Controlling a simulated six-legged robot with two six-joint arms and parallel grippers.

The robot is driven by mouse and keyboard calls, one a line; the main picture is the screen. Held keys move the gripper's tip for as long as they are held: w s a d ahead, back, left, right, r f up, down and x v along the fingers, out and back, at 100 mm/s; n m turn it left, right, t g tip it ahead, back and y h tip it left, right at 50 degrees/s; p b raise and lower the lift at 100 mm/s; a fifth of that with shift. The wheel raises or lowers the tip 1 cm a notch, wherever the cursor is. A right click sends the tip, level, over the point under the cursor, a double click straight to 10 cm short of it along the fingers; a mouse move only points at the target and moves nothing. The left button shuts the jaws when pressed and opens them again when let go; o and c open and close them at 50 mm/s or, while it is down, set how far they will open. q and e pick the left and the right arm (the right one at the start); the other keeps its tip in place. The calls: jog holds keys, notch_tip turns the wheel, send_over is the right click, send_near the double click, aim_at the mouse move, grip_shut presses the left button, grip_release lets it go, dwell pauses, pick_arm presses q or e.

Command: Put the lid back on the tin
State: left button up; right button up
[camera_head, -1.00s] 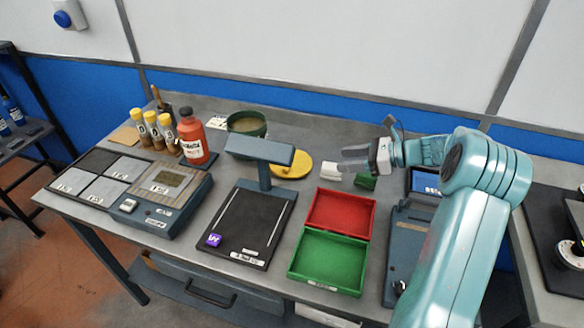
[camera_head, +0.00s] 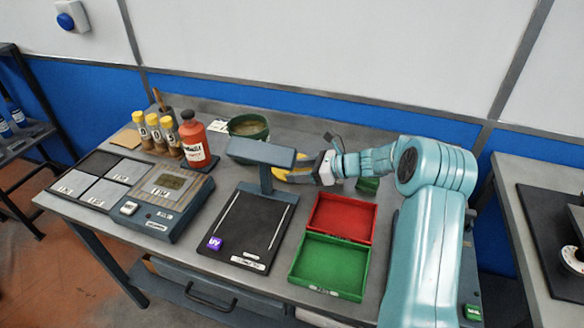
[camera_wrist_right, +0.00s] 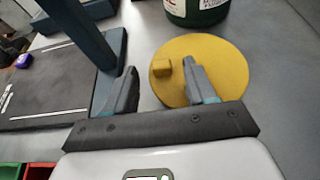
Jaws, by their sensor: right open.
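The yellow lid (camera_head: 282,175) lies flat on the bench behind the lamp-like stand, partly hidden by the stand and my gripper. In the right wrist view the lid (camera_wrist_right: 220,62) is a round disc with a small block-shaped knob (camera_wrist_right: 161,68). The dark green tin (camera_head: 248,127) stands open to the left of and behind the lid. It also shows, cut off, at the top of the wrist view (camera_wrist_right: 197,12). My right gripper (camera_head: 297,167) is open and empty at the lid, with the knob between its fingertips in the wrist view. Contact cannot be told. My left gripper is not in view.
The stand (camera_head: 262,153) with a black base is close in front of the lid. A red bottle (camera_head: 194,143) and yellow-capped vials (camera_head: 155,131) stand left of the tin. A red tray (camera_head: 341,217) and green tray (camera_head: 328,267) lie in front.

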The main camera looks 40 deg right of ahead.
jog(key=shift+x, duration=0.85)
grip_shut()
jog(key=shift+r, duration=0.15)
